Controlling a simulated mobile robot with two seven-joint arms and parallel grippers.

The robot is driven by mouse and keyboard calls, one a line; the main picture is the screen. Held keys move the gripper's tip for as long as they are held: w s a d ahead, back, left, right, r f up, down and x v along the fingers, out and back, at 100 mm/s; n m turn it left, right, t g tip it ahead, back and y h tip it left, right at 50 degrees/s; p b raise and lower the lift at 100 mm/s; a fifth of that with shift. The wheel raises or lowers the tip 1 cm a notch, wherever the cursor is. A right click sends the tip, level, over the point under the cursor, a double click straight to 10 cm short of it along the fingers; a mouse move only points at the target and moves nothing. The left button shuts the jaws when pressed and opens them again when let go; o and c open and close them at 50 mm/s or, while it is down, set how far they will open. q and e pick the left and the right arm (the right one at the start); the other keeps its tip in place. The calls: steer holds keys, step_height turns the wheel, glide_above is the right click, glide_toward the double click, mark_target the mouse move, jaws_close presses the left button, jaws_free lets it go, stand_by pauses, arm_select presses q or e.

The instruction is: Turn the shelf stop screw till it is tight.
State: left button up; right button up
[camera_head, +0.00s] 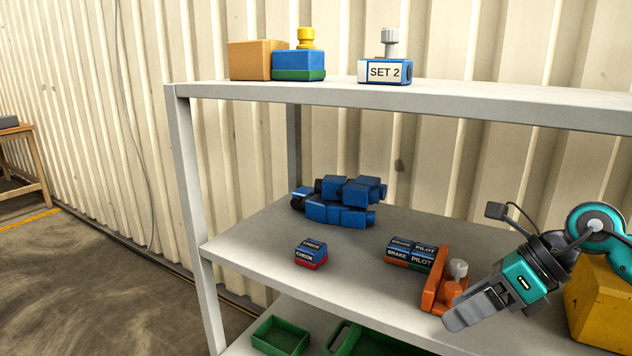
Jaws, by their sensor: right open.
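An orange stop bracket (434,283) stands on the middle shelf, right of centre. A grey screw knob (458,268) sits on its right side, upright; it looks like the shelf stop screw. My right gripper (466,312) reaches in from the right, pointing left and down. It is open, and its fingers are just in front of and below the knob. Nothing shows between the fingers, and I cannot tell whether they touch the bracket. The knob's tightness cannot be seen. My left gripper is not in view.
Blocks marked BRAKE and PILOT (411,253) stand left of the bracket, a CHECK block (311,254) farther left. Blue parts (340,200) lie behind. A yellow box (600,305) is at right. Green trays (281,336) are below; the SET 2 box (385,72) is above.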

steer(key=s+a+r+m+t+y+p, duration=0.1)
steer(key=a+m+t+y, duration=0.2)
steer(key=a+m+y, duration=0.25)
steer(key=s+a+r+m+t+y+p, duration=0.1)
steer(key=a+m+t+y+p, duration=0.15)
steer(key=a+m+y, duration=0.35)
steer(key=s+d+f+m+t+h+p, duration=0.1)
steer(key=d+f+m+t+h, duration=0.25)
steer(key=f+m+h, duration=0.6)
steer(key=s+d+f+m+t+h, duration=0.15)
steer(key=f+m+t+h, duration=0.3)
steer(key=m, duration=0.95)
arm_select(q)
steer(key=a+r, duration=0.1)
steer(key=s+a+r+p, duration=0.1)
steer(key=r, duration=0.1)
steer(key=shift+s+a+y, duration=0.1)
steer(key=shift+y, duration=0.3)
arm_select(e)
steer(key=s+d+f+m+g+h, duration=0.1)
steer(key=s+f+m+g+h, duration=0.2)
steer(key=s+f, duration=0.7)
steer(key=f+m+g, duration=0.1)
steer(key=m+g, duration=0.1)
steer(key=m, duration=0.2)
steer(key=shift+s+d+f+m+h, duration=0.15)
steer(key=shift+s+d+m+h, duration=0.05)
steer(key=shift+d+m+h, duration=0.15)
